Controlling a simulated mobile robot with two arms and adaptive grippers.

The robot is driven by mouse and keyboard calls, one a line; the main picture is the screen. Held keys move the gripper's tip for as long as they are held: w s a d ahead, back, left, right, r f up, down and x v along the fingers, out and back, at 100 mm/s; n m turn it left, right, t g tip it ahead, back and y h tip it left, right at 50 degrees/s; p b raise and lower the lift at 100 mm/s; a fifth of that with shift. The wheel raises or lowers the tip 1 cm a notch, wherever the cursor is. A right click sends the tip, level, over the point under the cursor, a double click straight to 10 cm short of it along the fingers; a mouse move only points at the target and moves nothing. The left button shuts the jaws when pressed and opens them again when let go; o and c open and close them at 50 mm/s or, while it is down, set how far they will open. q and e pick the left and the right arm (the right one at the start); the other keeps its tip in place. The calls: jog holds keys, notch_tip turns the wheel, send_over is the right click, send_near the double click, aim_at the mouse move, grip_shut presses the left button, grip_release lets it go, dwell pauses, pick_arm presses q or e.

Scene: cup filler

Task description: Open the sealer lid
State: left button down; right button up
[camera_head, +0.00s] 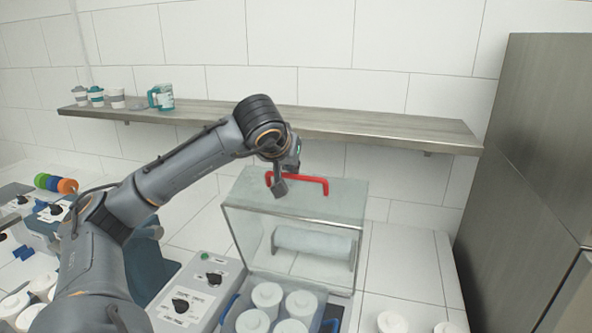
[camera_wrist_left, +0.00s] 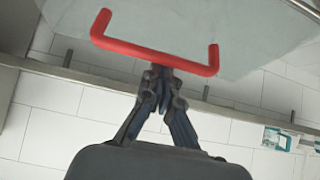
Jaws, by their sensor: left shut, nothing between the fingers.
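The sealer lid (camera_head: 340,205) is a clear glass-like cover. It appears raised behind the white cups, though how far it is open is hard to tell. Its red handle (camera_head: 312,180) is at the top and also shows in the left wrist view (camera_wrist_left: 150,54). My left gripper (camera_head: 281,187) is at the handle, in front of its left part. In the left wrist view its fingertips (camera_wrist_left: 158,73) are together beside the handle bar, with nothing between them. Whether they touch the bar cannot be told. My right gripper is not in view.
A roll (camera_head: 313,243) shows behind the clear front. White cups (camera_head: 300,303) sit in the sealer's tray below. A control box (camera_head: 193,290) with knobs stands to the left. A wooden shelf (camera_head: 390,126) runs above, and a metal cabinet (camera_head: 530,180) stands at the right.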

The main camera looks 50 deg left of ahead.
pick_arm(q)
jog(key=shift+s+d, duration=0.2)
jog(key=shift+s, duration=0.2)
jog(key=shift+w+a+f, duration=0.1)
jog(key=shift+w, duration=0.3)
jog(key=v, duration=1.2)
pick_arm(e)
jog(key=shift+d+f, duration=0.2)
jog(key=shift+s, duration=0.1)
